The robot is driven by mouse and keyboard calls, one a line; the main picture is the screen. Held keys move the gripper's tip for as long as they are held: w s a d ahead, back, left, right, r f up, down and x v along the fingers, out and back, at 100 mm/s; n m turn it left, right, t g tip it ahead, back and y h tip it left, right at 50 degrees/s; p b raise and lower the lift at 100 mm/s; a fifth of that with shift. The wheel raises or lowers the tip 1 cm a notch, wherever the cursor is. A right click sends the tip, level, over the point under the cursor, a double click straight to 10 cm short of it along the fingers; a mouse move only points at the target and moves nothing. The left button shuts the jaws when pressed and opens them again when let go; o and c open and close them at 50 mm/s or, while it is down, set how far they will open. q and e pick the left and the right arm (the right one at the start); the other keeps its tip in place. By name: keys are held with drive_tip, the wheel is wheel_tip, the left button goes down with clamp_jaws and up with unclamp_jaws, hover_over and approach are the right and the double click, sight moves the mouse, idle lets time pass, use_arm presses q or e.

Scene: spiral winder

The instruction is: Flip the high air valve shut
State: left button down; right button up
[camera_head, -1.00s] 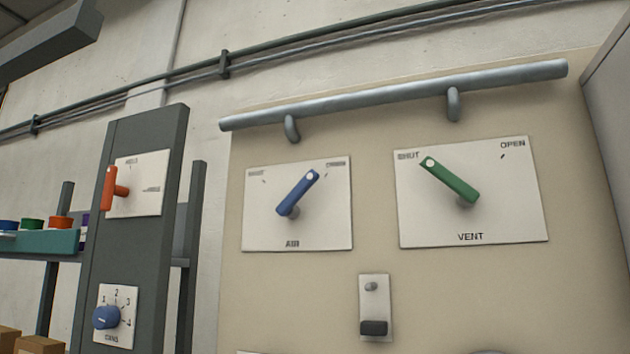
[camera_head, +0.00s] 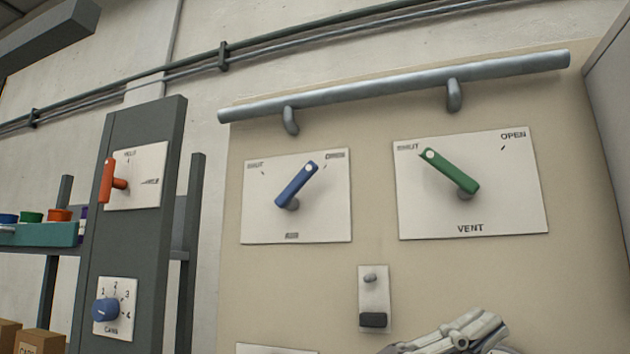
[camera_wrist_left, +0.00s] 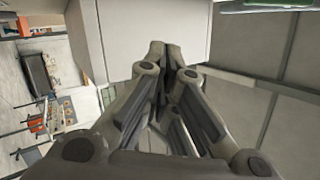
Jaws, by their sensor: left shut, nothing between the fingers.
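The blue air valve handle (camera_head: 297,184) is on a white plate (camera_head: 262,220) on the beige panel. It tilts up to the right, towards the OPEN mark. The SHUT mark is at the plate's upper left. My left gripper (camera_head: 468,333) shows at the bottom edge of the head view, below and to the right of the air valve and well apart from it. In the wrist view the left gripper (camera_wrist_left: 167,62) has its fingers together and holds nothing. My right gripper is out of view.
A green VENT handle (camera_head: 450,172) on the right points to SHUT. A grey rail (camera_head: 395,87) runs above both plates. A small switch (camera_head: 373,300) sits below. A dark post (camera_head: 150,230) with a red lever (camera_head: 108,181) and a blue knob (camera_head: 105,309) stands left.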

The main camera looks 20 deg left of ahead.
use_arm(q)
wheel_tip(320, 180, up, 4)
drive_tip(key=s+d+m+g+y, duration=0.1)
drive_tip(key=d+m+g+y, duration=0.15)
drive_tip(key=m+y, duration=0.25)
drive_tip(key=s+a+r+n+t+y, duration=0.1)
drive_tip(key=a+r+n+t+y, duration=0.3)
drive_tip(key=a+r+y, duration=0.3)
drive_tip(key=s+a+r+n+t+y, duration=0.1)
drive_tip(key=a+r+n+t+y, duration=0.4)
drive_tip(key=a, duration=1.1)
wheel_tip(320, 180, up, 4)
drive_tip(key=t+y, duration=0.1)
drive_tip(key=y, duration=0.2)
drive_tip(key=shift+a+r+t, duration=0.2)
drive_tip(key=shift+a+t, duration=0.05)
drive_tip(key=shift+t, duration=0.1)
drive_tip(key=shift+w, duration=0.1)
